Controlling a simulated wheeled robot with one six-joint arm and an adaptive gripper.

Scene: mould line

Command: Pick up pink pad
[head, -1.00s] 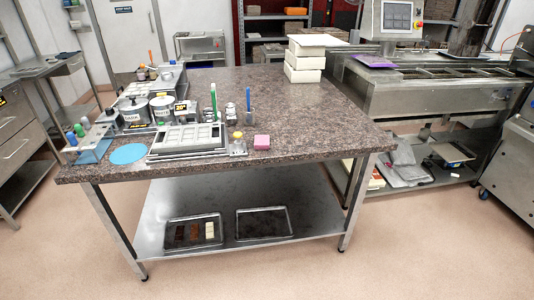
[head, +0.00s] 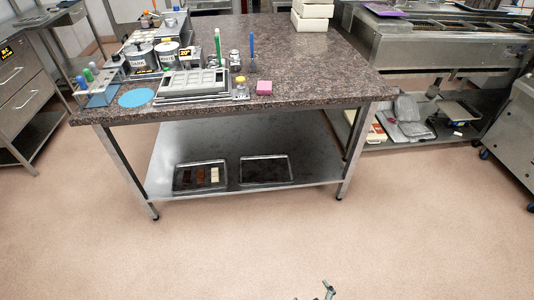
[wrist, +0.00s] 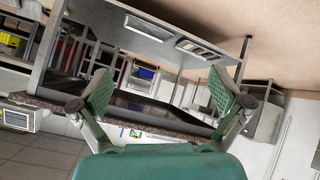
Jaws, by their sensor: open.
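The pink pad (head: 264,87) is a small block on the speckled stone table (head: 330,75), close to its front edge, right of a small yellow-topped bottle. In the head view a tip of my gripper (head: 328,290) shows at the bottom edge, over the floor and well short of the table. In the wrist view my gripper (wrist: 160,103) has its two green-padded fingers spread wide with nothing between them. The table edge shows beyond the fingers in that view. I cannot make out the pad there.
A grey mould tray (head: 195,85) and a yellow-topped bottle (head: 241,88) stand left of the pad. A blue upright tool (head: 251,48) stands behind it. The tabletop right of the pad is clear. Two trays (head: 265,169) lie on the lower shelf. Open floor lies in front.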

